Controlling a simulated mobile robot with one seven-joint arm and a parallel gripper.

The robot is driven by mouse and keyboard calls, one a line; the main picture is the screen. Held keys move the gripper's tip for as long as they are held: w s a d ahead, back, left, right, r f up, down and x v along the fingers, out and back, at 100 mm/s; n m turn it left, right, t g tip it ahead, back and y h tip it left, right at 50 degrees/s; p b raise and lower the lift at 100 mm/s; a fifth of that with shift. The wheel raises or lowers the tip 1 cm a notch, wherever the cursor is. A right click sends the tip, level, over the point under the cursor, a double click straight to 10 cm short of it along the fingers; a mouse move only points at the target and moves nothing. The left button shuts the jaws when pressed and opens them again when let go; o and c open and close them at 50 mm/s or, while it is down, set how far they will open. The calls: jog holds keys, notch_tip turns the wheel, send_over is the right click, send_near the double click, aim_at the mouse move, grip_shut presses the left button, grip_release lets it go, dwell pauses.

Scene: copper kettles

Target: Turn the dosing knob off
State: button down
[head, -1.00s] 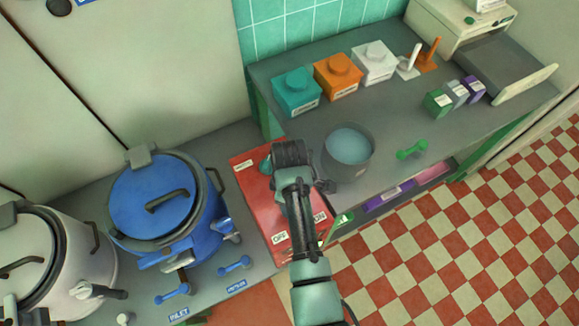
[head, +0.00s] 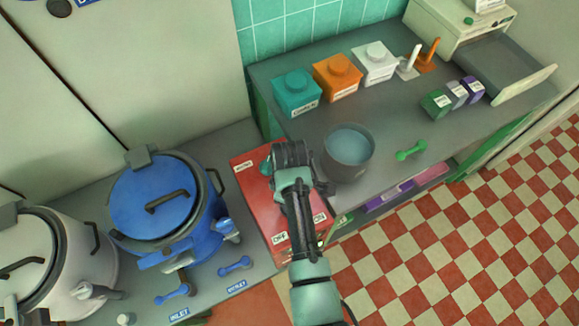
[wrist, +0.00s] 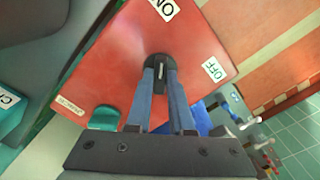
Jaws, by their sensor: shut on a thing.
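The red dosing box (head: 255,190) stands on the counter, with ON and OFF labels on its top; it also fills the wrist view (wrist: 110,60). The black dosing knob (wrist: 160,60) with a pale pointer line sits on it. The ON label (wrist: 165,8) is above the knob in the wrist view and the OFF label (wrist: 214,68) is to its right. The pointer line runs roughly up and down there, nearer to ON's side than to OFF. My gripper (wrist: 160,78) is shut on the knob. In the head view my gripper (head: 291,158) and arm hide the knob.
A blue kettle (head: 150,200) stands left of the box, with blue levers (head: 235,266) in front. A grey pot (head: 348,150) stands close to the right of my gripper. A teal part (wrist: 104,118) rises from the box. Canisters line the back.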

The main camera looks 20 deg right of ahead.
jog(key=m+p, duration=0.1)
jog(key=m, duration=0.3)
jog(key=shift+r+m+p, duration=0.1)
jog(key=shift+m+p, duration=0.2)
jog(key=shift+m, duration=0.1)
jog(key=m+p, duration=0.1)
jog(key=m, duration=0.3)
jog(key=m+p, duration=0.1)
jog(key=m, duration=0.4)
jog(key=shift+m, duration=1.7)
jog(key=c, duration=0.8)
grip_release()
